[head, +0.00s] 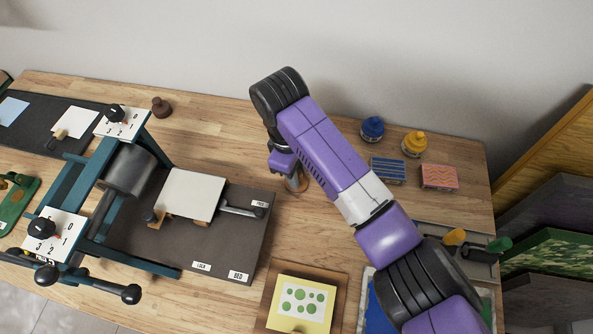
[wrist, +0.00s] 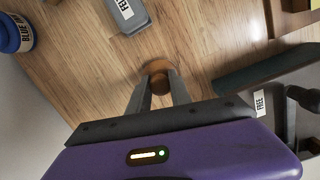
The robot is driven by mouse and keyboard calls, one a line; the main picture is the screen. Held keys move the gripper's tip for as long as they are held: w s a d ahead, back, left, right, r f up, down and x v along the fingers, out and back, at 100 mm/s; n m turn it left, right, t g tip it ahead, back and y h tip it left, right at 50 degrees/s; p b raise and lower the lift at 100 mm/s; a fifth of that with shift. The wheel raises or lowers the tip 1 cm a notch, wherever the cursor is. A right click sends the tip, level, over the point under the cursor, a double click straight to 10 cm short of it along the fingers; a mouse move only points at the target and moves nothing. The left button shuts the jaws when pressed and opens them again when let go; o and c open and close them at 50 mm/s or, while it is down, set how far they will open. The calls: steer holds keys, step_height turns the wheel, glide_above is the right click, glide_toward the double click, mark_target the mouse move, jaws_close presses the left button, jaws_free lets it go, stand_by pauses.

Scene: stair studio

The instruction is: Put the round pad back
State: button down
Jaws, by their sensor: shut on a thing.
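My gripper (wrist: 158,92) points down, its two fingers shut on the brown knob of a small round pad (wrist: 156,67). The pad's paler round edge shows beyond the fingertips, low over the wooden table or touching it; I cannot tell which. In the head view, part of the pad (head: 298,184) shows beneath my gripper, right of the press bed (head: 130,238), and my arm hides much around it. A dark brown knobbed round piece (head: 161,107) stands at the table's back left, behind the press.
The press (head: 128,170) with its levers stands left. Blue (head: 372,128) and yellow (head: 413,143) jars and two patterned blocks (head: 388,170) stand at the back right. A grey labelled block (wrist: 126,14) shows in the wrist view. A framed green-dotted print (head: 302,303) lies in front. Wood behind the pad is clear.

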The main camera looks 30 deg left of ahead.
steer(key=shift+f, duration=0.15)
steer(key=c, duration=1.2)
jaws_free()
steer(key=r, duration=0.4)
steer(key=a+r+p, duration=0.1)
steer(key=r, duration=0.3)
steer(key=r+p, duration=0.1)
steer(key=r, duration=0.3)
steer(key=shift+a, duration=0.25)
